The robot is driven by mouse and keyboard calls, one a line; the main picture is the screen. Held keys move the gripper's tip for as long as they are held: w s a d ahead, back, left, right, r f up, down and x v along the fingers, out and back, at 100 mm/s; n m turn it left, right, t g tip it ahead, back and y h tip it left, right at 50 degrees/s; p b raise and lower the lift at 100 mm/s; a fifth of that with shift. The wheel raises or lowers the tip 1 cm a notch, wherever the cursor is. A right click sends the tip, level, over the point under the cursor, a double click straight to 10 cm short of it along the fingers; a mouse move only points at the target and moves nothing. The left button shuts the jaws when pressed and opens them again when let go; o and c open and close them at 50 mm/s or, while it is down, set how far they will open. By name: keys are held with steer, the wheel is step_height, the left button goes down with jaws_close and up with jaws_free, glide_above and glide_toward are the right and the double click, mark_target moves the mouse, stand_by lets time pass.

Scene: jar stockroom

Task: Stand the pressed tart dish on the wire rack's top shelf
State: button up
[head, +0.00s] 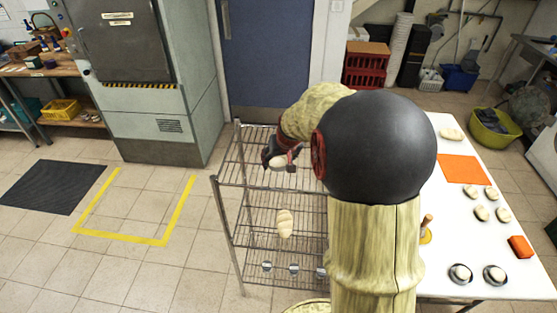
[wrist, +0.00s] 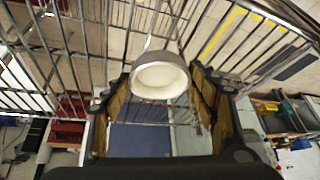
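My gripper (head: 280,160) is at the wire rack's top shelf (head: 240,172), in from its left end. In the wrist view, the pressed tart dish (wrist: 160,78) is a round grey dish with a smooth cream-coloured face. It sits between the two fingertips of my gripper (wrist: 160,84), which appear to touch its sides. The dish also shows in the head view (head: 278,162) as a small pale shape between dark fingers. Whether it touches the shelf wires cannot be told. My arm hides the rack's right part.
A loaf-shaped piece (head: 285,222) lies on the middle shelf, and several small metal dishes (head: 294,269) stand lower down. The white table (head: 440,245) at right holds an orange mat (head: 463,169), dough pieces and two dishes (head: 495,275). The visible top shelf is otherwise clear.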

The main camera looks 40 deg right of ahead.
steer(key=o, duration=0.4)
steer(key=shift+r, duration=0.15)
steer(key=p+v, duration=0.2)
steer(key=v, duration=1)
steer(key=s+a+r+n+y, duration=0.1)
steer(key=s+a+r+n, duration=0.15)
steer(key=a, duration=0.65)
steer(key=s+a+r+n, duration=0.1)
steer(key=s+a+r, duration=0.15)
steer(key=a, duration=0.65)
steer(key=s+a+n, duration=0.1)
steer(key=s+a, duration=0.4)
steer(key=s+a+n+y, duration=0.1)
steer(key=s+a, duration=0.4)
steer(key=s, duration=0.1)
steer(key=shift+a+r+n, duration=0.1)
steer(key=shift+a+n, duration=0.15)
steer(key=shift+a, duration=0.1)
